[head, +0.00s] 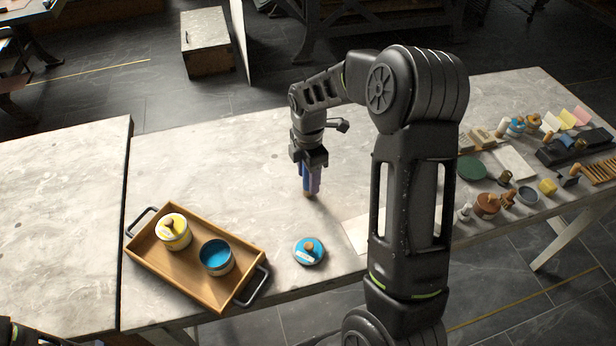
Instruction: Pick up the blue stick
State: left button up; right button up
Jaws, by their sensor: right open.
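My right gripper (310,185) points straight down over the middle of the stone-topped table, and its jaws are open. A narrow upright blue piece (306,178), which looks like the blue stick, shows at the fingers, with a brownish lower end close to the tabletop. The fingers partly cover it, and I cannot tell whether they touch it. My left gripper is not in view.
Several small tools and jars crowd the right end. The table's left part is clear.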

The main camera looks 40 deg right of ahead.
dwell(0.6)
grip_shut()
dwell(0.3)
